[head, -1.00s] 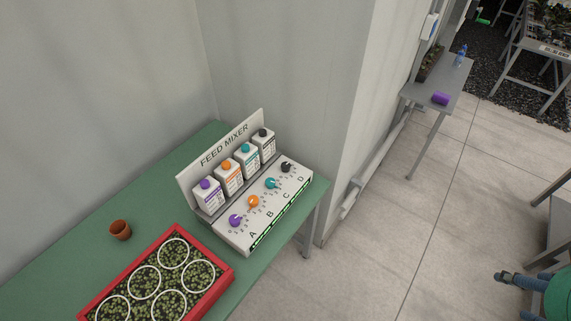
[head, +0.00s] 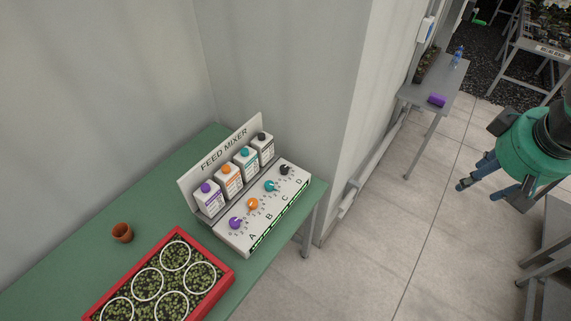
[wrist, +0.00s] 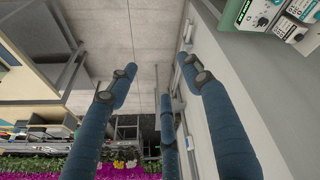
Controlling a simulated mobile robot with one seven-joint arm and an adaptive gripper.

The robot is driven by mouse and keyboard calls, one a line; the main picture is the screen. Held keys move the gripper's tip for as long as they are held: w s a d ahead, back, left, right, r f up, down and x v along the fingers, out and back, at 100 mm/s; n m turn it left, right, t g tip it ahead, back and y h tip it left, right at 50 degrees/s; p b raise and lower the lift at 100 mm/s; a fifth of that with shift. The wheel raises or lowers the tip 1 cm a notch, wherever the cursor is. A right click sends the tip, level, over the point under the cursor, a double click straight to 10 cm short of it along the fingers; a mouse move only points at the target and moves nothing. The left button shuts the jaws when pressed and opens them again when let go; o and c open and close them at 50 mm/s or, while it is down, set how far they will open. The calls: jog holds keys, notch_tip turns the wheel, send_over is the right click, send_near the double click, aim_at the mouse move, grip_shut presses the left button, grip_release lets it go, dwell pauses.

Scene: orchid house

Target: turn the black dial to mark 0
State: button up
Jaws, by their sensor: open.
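The black dial (head: 285,170) is the far-right knob on the white feed mixer panel (head: 232,238), above the letter D. Its pointer and the mark it stands at are too small to read. The purple (head: 236,223), orange (head: 252,204) and teal (head: 270,186) dials sit in a row to its left. My gripper (head: 464,185) is at the right of the head view, over the floor, well away from the mixer. Its blue fingers are spread and empty in the wrist view (wrist: 160,85). Part of the mixer shows at the wrist view's upper right corner.
The mixer stands on a green bench (head: 75,230) against the wall. A red seedling tray (head: 215,291) and a clay pot (head: 122,232) are on the bench. A wall corner (head: 335,150) rises behind the mixer's right end. The floor (head: 390,240) between my gripper and bench is clear.

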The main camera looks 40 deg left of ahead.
jog(key=w+a+f+n+g+p, duration=0.1)
jog(key=w+a+f+n+p, duration=0.15)
jog(key=w+a+n, duration=0.65)
jog(key=n+g+h+p, duration=0.1)
jog(key=n+g+p, duration=0.3)
jog(key=n, duration=1)
send_over(284, 168)
notch_tip(284, 168, down, 29)
jog(key=t, duration=0.1)
jog(key=shift+w+r+p, duration=0.1)
jog(key=shift+r+p, duration=0.05)
jog(key=shift+p, duration=0.25)
notch_tip(284, 168, down, 14)
jog(key=shift+r, duration=0.1)
